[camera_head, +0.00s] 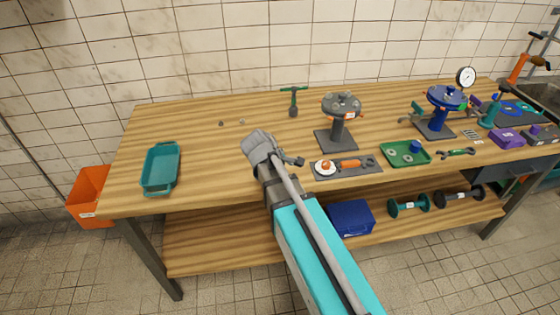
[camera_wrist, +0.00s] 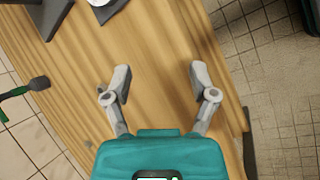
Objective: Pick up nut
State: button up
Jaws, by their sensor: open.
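Two very small dark grey pieces lie on the wooden bench left of the middle in the head view: one piece (camera_head: 221,123) and another piece (camera_head: 242,121). One may be the nut, but they are too small to tell. My gripper (camera_wrist: 160,76) is open in the wrist view, with bare wood between and beyond its two grey fingers. In the head view my arm reaches over the bench's front part, and its end is nearer the front edge than the small pieces.
A teal tray (camera_head: 160,168) stands at the bench's left.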

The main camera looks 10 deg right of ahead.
jog(key=w+a+n+h+b, duration=0.1)
jog(key=w+n, duration=0.1)
jog(key=w+a+f+n+t+h+b, duration=0.1)
jog(key=w+a+n+b, duration=0.1)
jog(key=w+a+f+n+t+b, duration=0.1)
jog(key=w+n, duration=0.1)
jog(key=shift+w+a+h, duration=0.2)
jog(key=shift+a+h, duration=0.05)
jog(key=shift+h, duration=0.15)
jog(key=w+a+n+t+b, duration=0.1)
jog(key=n, duration=0.1)
jog(key=w+a+n+h+b, duration=0.1)
jog(key=a+n, duration=0.1)
jog(key=w+a+n+t+h+b, duration=0.1)
jog(key=w+a+n, duration=0.1)
jog(key=shift+a+r+t+b, duration=0.1)
jog(key=shift+r+t+b, duration=0.2)
jog(key=shift+r+b, duration=0.05)
jog(key=shift+w+a+r+n+t, duration=0.25)
jog(key=shift+w+a+n+t, duration=0.05)
jog(key=shift+a+n, duration=0.2)
jog(key=shift+d, duration=0.1)
jog(key=shift+h, duration=0.3)
jog(key=b, duration=0.4)
send_near(283, 150)
jog(key=shift+r+x, duration=0.2)
jog(key=shift+x, duration=0.95)
jog(key=shift+w+d, duration=0.1)
jog(key=shift+w, duration=0.1)
